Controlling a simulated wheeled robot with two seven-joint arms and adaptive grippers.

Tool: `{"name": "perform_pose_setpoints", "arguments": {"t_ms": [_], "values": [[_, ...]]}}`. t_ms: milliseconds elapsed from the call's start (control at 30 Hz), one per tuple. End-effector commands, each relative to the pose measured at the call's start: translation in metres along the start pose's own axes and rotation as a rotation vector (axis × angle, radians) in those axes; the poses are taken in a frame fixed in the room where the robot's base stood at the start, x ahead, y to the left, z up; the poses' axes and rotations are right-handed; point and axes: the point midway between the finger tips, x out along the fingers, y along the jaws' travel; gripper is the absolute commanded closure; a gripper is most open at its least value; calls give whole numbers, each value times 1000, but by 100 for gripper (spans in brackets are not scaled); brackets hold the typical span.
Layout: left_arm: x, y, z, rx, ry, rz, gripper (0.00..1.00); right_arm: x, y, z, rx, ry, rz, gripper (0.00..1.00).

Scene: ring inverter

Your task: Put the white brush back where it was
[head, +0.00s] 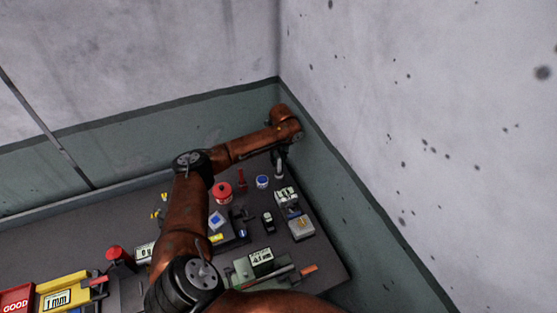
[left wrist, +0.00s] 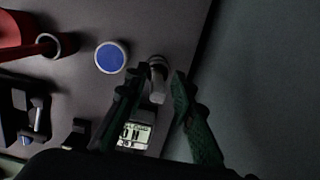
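A pale, narrow piece that looks like the white brush (left wrist: 157,82) stands near the table's back right corner. It shows small in the head view (head: 279,173), just under my left gripper (head: 279,158). In the left wrist view, the two dark green fingers of my left gripper (left wrist: 158,92) are apart, one on each side of this piece. The left finger looks very close to it, and a gap shows on the right. I cannot tell whether either finger touches it. My right gripper is not in view.
A round blue-topped piece (head: 262,181) and a red round piece (head: 223,192) stand left of the gripper. A device with a display (head: 286,196) is close in front. Walls close the corner behind and right. A yellow bin (head: 62,290) is at far left.

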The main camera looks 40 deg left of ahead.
Motion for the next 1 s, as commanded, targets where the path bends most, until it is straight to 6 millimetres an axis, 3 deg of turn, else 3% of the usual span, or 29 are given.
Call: {"name": "perform_pose_setpoints", "arguments": {"t_ms": [433,1000], "values": [[-8,0,1,0,-1,-2,71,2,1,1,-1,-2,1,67],[-111,-1,1,1,-1,-2,71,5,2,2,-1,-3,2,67]]}}
